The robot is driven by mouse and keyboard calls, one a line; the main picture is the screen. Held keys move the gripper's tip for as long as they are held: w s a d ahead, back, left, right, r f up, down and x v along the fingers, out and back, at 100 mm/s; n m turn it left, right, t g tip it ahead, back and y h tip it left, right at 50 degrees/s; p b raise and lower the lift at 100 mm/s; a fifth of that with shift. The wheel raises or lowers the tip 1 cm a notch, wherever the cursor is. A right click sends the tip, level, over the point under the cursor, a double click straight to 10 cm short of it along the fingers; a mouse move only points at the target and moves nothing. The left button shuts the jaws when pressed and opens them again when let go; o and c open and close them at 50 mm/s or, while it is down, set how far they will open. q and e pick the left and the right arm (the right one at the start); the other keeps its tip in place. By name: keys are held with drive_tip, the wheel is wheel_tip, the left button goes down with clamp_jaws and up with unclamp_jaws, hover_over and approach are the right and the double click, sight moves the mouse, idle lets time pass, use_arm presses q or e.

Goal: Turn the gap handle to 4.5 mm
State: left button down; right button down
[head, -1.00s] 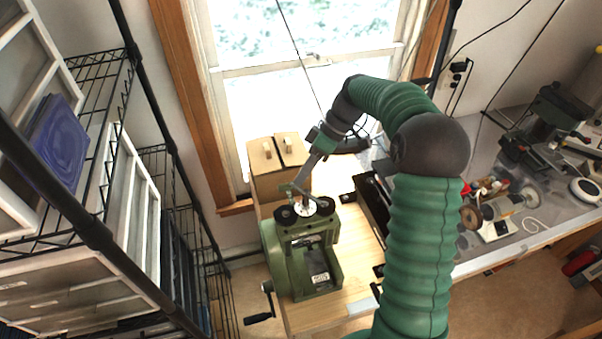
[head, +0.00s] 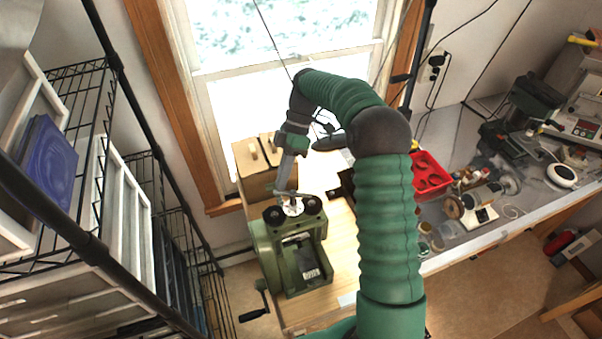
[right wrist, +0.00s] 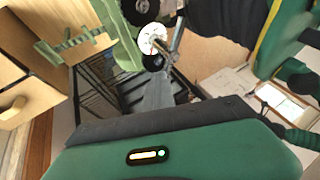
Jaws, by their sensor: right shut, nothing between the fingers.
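A green rolling mill (head: 290,257) stands on the wooden bench top, with two black round knobs on its top. A white dial (head: 293,207) sits between the knobs, and the metal gap handle (head: 287,193) stands above it. My right gripper (head: 286,186) reaches down from above, shut and empty, close to the handle; I cannot tell whether it touches. In the right wrist view the dial (right wrist: 152,39) and the metal handle (right wrist: 177,45) show near the top centre. The dial's marks are too small to read. My left gripper is not in view.
Cardboard boxes (head: 256,165) stand behind the mill by the window. A black crank (head: 254,311) hangs at its front left. A wire shelf (head: 150,190) is at left. A red tray (head: 430,178) and several tools crowd the bench at right.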

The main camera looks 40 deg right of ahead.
drive_tip(key=shift+s+a, duration=0.1)
drive_tip(key=shift+a, duration=0.1)
idle(0.3)
drive_tip(key=shift+n, duration=0.3)
drive_tip(key=shift+a+p, duration=0.25)
drive_tip(key=shift+p, duration=0.1)
idle(0.6)
